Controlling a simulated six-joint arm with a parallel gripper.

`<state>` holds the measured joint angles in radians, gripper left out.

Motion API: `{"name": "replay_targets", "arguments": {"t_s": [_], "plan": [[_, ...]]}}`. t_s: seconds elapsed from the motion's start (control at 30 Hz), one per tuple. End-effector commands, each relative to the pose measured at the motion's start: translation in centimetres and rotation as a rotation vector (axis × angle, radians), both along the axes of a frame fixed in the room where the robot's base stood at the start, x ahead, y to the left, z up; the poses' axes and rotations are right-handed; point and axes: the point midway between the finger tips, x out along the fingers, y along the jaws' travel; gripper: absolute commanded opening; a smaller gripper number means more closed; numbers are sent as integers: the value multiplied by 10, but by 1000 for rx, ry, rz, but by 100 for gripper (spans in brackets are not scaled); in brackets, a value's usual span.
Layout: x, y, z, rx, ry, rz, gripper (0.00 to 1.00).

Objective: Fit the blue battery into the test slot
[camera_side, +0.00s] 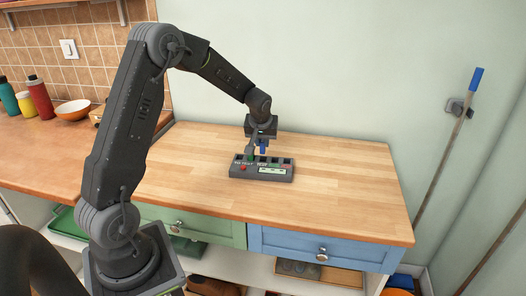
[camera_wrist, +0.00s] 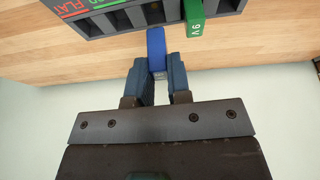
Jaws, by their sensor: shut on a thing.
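The blue battery (camera_side: 263,148) is between the fingers of my gripper (camera_side: 261,145), just above the dark grey battery tester (camera_side: 248,175) in the side view. In the wrist view my gripper (camera_wrist: 161,78) is shut on the blue battery (camera_wrist: 156,42), whose far end sticks out beyond the fingertips. The tester (camera_wrist: 229,5) lies at the top of that view, with several dark slots next to each other. A green battery (camera_wrist: 195,22) marked 9 V sits at the tester, right of the blue one. I cannot tell whether the blue battery touches the tester.
The wooden worktop (camera_side: 340,180) is clear around the tester. A pale green wall stands close behind it. Bottles (camera_side: 40,96) and an orange bowl (camera_side: 73,109) are far left. A blue-tipped pole (camera_side: 450,140) leans at the right wall, off the worktop.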

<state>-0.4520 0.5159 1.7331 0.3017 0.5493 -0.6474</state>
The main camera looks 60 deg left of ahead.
Motion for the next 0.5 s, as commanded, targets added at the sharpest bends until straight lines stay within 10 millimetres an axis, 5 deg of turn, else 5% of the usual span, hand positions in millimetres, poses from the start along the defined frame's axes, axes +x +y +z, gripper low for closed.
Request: {"name": "replay_targets", "arguments": {"t_s": [0.5], "plan": [[1, -1, -41, 0, -1, -1, 0]]}}
